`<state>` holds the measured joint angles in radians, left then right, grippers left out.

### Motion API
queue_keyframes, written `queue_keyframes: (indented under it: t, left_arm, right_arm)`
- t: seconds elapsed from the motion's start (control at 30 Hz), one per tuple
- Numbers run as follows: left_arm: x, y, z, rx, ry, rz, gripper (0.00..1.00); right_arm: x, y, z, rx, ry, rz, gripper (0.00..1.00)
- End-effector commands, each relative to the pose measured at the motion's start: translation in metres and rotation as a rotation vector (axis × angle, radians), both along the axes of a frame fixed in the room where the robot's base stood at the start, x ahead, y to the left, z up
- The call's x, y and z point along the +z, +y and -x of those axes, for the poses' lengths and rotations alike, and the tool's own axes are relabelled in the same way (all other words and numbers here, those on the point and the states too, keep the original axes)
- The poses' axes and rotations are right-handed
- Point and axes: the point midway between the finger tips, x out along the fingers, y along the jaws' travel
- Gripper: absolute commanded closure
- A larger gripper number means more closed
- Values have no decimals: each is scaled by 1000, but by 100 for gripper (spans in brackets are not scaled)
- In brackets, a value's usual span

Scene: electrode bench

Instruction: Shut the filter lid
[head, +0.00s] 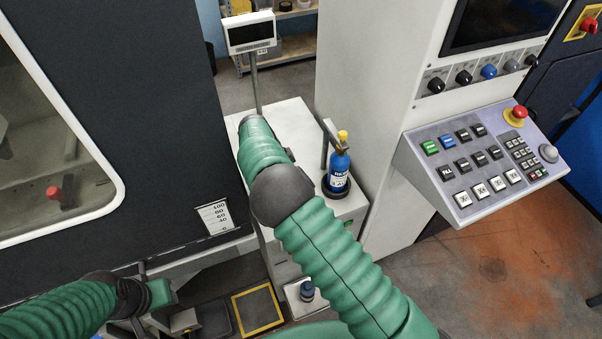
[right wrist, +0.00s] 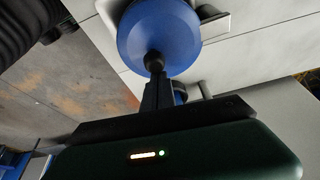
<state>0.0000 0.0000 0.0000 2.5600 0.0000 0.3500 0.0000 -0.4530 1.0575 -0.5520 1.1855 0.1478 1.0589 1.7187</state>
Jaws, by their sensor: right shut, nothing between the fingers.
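In the right wrist view, a round blue part (right wrist: 158,32) fills the top middle; it may be the filter lid, but I cannot tell for sure. My right gripper (right wrist: 154,64) is shut and empty, with its dark tip overlapping the lower edge of the blue part. Whether they touch is unclear. In the head view my right arm reaches over the white cabinet (head: 352,207), and its gripper is hidden. My left gripper (head: 165,318) is low at the left; its finger opening is unclear. No filter lid can be clearly identified in the head view.
A blue bottle with a yellow cap (head: 338,172) stands on the cabinet close to my right arm. A display on a post (head: 249,32) rises behind. A sloped control panel (head: 470,165) is at the right. A dark machine wall (head: 165,130) stands at the left.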

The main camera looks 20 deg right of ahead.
Motion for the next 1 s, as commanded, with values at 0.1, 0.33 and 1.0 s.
queue_keyframes:
  t: [0.1, 0.33, 1.0]
  left_arm:
    - [2, 0, 0, 0, 0, 0, 64]
    - [3, 0, 0, 0, 0, 0, 64]
    - [10, 0, 0, 0, 0, 0, 64]
  right_arm:
    - [0, 8, -1, -33, 1, 1, 100]
    - [0, 15, -1, -67, 1, 0, 100]
    - [9, -20, -2, -72, 0, 0, 100]
